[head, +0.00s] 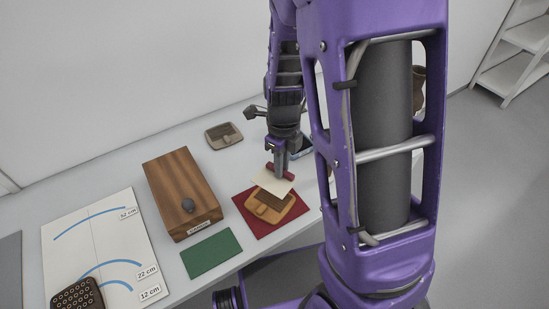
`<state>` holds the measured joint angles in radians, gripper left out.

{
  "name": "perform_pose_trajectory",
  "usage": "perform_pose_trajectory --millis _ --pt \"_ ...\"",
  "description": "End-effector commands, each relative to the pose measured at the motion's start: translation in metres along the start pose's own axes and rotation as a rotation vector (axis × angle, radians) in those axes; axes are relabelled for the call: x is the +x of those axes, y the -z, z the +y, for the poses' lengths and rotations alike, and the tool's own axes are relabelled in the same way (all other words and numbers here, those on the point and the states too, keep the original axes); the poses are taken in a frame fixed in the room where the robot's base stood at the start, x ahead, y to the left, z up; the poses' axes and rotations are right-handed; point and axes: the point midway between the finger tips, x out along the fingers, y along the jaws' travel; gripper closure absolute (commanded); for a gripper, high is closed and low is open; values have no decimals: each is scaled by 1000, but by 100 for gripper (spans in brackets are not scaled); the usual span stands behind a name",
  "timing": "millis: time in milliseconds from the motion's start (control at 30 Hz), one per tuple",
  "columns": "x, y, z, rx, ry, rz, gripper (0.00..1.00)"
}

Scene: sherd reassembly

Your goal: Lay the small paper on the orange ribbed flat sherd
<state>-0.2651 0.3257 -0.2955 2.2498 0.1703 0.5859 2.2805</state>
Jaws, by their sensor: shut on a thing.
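The orange ribbed flat sherd (279,214) lies on a dark red mat, with a darker brown patch on its upper face. The small cream paper (268,179) is just above and behind the sherd in the head view, overlapping its far edge. My gripper (280,172) points down and is shut at the paper's far side, where a small red piece shows by the fingertips. It appears to hold the paper. I cannot tell whether the paper touches the sherd. My gripper's fingers hide part of the paper's far edge.
Left of the dark red mat (242,198) are a wooden box (172,181) with a dark lump on it and a green mat (210,253). A grey-brown sherd (215,133) lies behind. A white curve chart (75,260) bears a dark dotted sherd (75,296). My arm hides the right side.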

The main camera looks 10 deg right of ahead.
Motion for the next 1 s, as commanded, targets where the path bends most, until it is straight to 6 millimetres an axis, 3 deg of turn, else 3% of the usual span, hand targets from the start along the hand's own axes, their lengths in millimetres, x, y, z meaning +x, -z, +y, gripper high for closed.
perform_pose_trajectory --millis 467,1000 --pt "1 0 0 -3 -2 2 100" --pt "36 -1 -1 -3 0 -1 100"
